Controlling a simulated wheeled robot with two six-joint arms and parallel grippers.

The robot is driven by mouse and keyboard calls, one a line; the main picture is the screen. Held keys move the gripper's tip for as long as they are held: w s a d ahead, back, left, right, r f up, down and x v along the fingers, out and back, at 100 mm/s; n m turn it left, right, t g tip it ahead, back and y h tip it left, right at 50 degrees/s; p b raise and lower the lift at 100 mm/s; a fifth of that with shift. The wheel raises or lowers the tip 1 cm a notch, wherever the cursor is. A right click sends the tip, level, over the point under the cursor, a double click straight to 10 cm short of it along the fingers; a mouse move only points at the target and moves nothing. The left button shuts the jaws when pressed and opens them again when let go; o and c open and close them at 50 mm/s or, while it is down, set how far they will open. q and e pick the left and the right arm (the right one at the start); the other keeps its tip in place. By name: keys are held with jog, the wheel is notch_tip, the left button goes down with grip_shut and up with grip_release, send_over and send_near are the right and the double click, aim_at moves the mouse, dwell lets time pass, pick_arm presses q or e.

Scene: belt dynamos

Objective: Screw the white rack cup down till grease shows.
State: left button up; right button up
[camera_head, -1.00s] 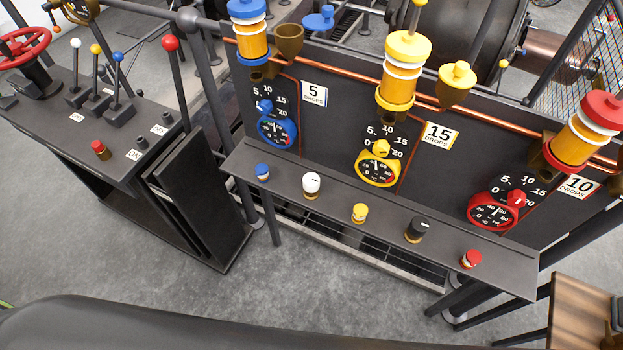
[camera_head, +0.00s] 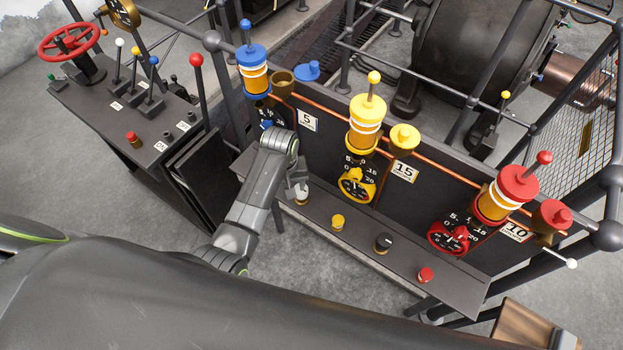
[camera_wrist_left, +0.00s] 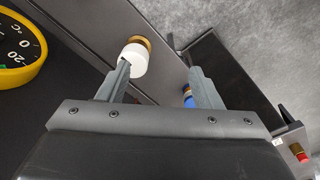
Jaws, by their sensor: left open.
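The white rack cup (camera_head: 301,196) stands on the dark shelf with its white cap on a brass base. My left arm reaches over the shelf, and its gripper (camera_head: 297,180) partly covers the cup in the head view. In the left wrist view the white cup (camera_wrist_left: 135,58) lies at the tip of the left-hand finger, toward the gap; I cannot tell whether they touch. My left gripper (camera_wrist_left: 163,75) is open with nothing held between its fingers. I can make out no grease at the cup. My right gripper is not in view.
The shelf also bears a yellow cup (camera_head: 338,222), a black cup (camera_head: 383,242) and a red cup (camera_head: 426,275). A blue cup (camera_wrist_left: 188,96) shows by the right-hand finger in the wrist view. The panel with a yellow gauge (camera_head: 357,185) rises behind; open floor lies in front.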

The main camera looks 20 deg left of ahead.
pick_arm(q)
jog(key=w+d+r, duration=0.1)
jog(key=w+d, duration=0.1)
jog(key=shift+w+d+r, duration=0.3)
jog(key=shift+w+r, duration=0.05)
jog(key=shift+w+r+g, duration=0.1)
jog(key=shift+w+g, duration=0.15)
jog(key=shift+g, duration=0.05)
jog(key=shift+f, duration=0.35)
notch_tip(320, 180, down, 5)
jog(key=shift+d+f, duration=0.1)
jog(key=shift+f, duration=0.7)
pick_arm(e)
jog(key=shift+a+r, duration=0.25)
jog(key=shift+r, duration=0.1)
